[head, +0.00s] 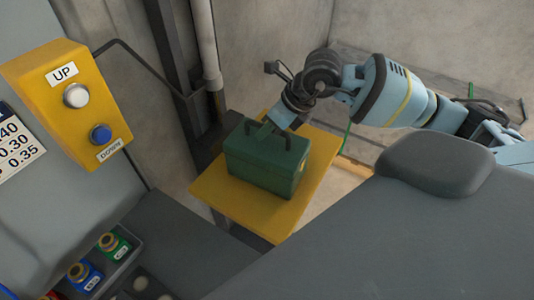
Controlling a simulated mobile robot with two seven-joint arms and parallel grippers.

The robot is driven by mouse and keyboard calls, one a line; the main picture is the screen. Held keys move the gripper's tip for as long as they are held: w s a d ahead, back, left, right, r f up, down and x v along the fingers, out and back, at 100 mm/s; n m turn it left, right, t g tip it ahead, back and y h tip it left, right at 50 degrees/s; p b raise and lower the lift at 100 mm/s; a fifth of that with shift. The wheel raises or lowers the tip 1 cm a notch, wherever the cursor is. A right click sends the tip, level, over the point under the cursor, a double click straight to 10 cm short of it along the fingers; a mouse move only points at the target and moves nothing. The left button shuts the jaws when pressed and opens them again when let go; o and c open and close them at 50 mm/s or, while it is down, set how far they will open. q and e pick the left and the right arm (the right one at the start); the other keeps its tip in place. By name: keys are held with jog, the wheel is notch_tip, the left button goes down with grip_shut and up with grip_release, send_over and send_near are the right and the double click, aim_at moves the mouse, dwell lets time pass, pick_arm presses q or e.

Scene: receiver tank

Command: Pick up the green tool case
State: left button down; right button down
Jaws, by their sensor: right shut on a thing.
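The green tool case (258,167) is upright on a yellow platform (225,196) near the middle of the head view. It has a dark handle on its top. My right gripper (271,128) reaches in from the right and is at the top of the case, shut on its handle. The fingertips are partly hidden against the dark handle. I cannot tell any gap between the case and the platform. My left gripper is not in view.
A yellow control box (66,100) with UP and DOWN buttons is at the left. A tray (128,258) with several coloured fittings is at the lower left. A dark post and a pale pipe (206,45) stand behind the platform. A grey wall is at the back.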

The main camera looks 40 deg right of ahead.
jog(key=shift+w+r, duration=0.2)
jog(key=shift+r, duration=0.1)
notch_tip(320, 180, up, 10)
jog(key=shift+s+f, duration=0.1)
dwell(0.5)
jog(key=shift+f, duration=0.1)
